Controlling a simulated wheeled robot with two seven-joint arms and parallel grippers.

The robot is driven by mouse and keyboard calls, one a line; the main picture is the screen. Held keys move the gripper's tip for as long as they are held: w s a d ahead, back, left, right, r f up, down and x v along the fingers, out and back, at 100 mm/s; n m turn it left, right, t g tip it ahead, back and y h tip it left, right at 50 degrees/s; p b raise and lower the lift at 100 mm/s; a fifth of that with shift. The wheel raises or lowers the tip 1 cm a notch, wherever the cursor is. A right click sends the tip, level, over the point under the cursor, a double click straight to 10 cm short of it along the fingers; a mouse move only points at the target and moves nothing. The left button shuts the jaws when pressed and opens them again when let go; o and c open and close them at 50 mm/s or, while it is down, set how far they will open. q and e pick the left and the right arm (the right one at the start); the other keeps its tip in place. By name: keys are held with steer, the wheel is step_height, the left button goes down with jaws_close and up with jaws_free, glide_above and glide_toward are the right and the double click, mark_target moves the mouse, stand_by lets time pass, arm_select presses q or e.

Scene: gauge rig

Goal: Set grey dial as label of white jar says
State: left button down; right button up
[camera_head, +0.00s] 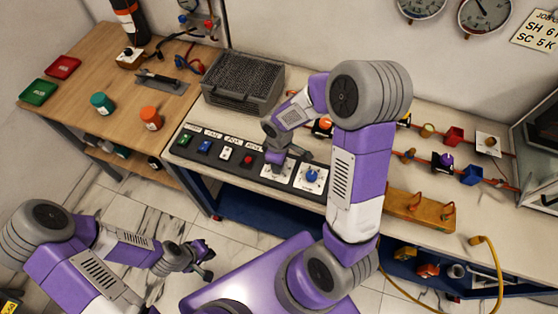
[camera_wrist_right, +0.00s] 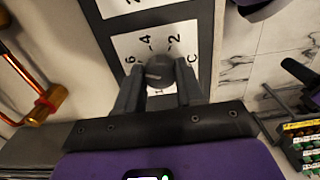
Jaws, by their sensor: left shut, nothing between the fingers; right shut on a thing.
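The grey dial (camera_wrist_right: 158,71) sits on a white plate (camera_wrist_right: 126,54) with printed marks; 6, 4, 2 and C can be read. My right gripper (camera_wrist_right: 157,84) is shut on the dial, one finger on each side. A pale line shows on the dial's face; which mark it points to I cannot tell. In the head view my right gripper (camera_head: 277,163) reaches down over this plate and mostly hides the dial. My left gripper (camera_head: 204,262) is shut and empty, low over the floor, away from the panel. I cannot pick out a white jar or its label.
The black panel (camera_head: 186,159) also carries several coloured switches and a blue dial (camera_head: 311,176) just right of my right gripper. A wire basket (camera_head: 243,82) stands behind. A teal jar (camera_head: 102,103) and an orange jar (camera_head: 151,118) stand on the wooden table (camera_head: 80,82).

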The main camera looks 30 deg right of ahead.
stand_by(0.5)
steer(key=o, duration=1)
steer(key=shift+o, duration=0.2)
step_height(320, 180, up, 8)
steer(key=shift+f+p, duration=0.15)
steer(key=shift+p, duration=0.7)
